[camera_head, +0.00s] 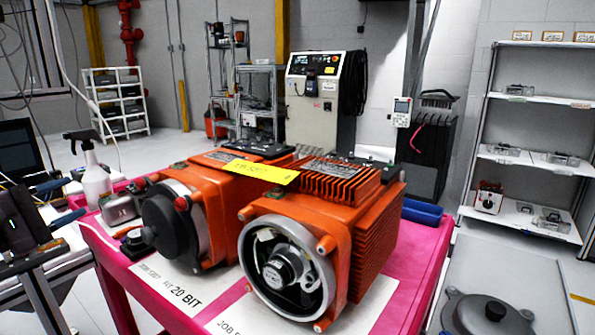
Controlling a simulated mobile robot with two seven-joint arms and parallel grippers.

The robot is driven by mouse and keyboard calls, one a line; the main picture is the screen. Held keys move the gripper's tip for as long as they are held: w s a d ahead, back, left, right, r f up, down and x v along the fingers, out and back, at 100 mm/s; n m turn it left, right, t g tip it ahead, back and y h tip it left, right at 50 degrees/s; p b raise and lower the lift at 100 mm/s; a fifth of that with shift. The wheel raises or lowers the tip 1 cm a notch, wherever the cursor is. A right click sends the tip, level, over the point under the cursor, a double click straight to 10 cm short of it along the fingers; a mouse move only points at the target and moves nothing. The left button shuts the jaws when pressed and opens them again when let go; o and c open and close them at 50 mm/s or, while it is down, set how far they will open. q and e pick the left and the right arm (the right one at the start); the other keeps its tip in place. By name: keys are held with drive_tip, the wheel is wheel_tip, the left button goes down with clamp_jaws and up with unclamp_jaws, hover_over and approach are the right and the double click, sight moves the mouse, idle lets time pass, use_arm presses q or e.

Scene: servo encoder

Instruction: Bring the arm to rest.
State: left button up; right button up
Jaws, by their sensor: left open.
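My left gripper (60,202) is at the left edge of the head view, its dark body with two fingers spread apart. It is open, and I see nothing between the fingers. It is left of the pink cart (108,262) and looks apart from the motors. Two orange servo motors stand on the cart. The left motor (209,200) has a dark round cover (168,225) on its face. The right motor (350,225) has an open round end with the encoder (281,270) showing inside. A yellow tag (262,171) lies across the tops. My right gripper is not in view.
A spray bottle (95,180) and a grey metal part (121,207) are at the cart's left side, near my left gripper. Printed white sheets (165,288) lie under the motors. A dark round cover (487,314) lies on a grey surface at lower right.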

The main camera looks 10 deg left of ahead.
use_arm(q)
drive_tip(key=s+d+f+m+g+y, duration=0.1)
drive_tip(key=s+d+f+m+y, duration=0.3)
drive_tip(key=f+m, duration=0.6)
drive_tip(key=s+d+f+m+g+y, duration=0.1)
drive_tip(key=s+d+f+m+g, duration=0.1)
drive_tip(key=s+f+m, duration=0.75)
drive_tip(key=s+d+f+m+g+y, duration=0.1)
drive_tip(key=s+d+f+m+y, duration=0.15)
drive_tip(key=f+m, duration=0.8)
drive_tip(key=s+d+f+n+g+h, duration=0.1)
drive_tip(key=s+d+f+n+g, duration=0.3)
drive_tip(key=s+d+f+n, duration=0.8)
wheel_tip(320, 180, up, 12)
drive_tip(key=m+t+p, duration=0.1)
drive_tip(key=p, duration=1.3)
drive_tip(key=shift+s+d+f, duration=0.25)
drive_tip(key=shift+s+d, duration=0.1)
drive_tip(key=shift+s, duration=0.1)
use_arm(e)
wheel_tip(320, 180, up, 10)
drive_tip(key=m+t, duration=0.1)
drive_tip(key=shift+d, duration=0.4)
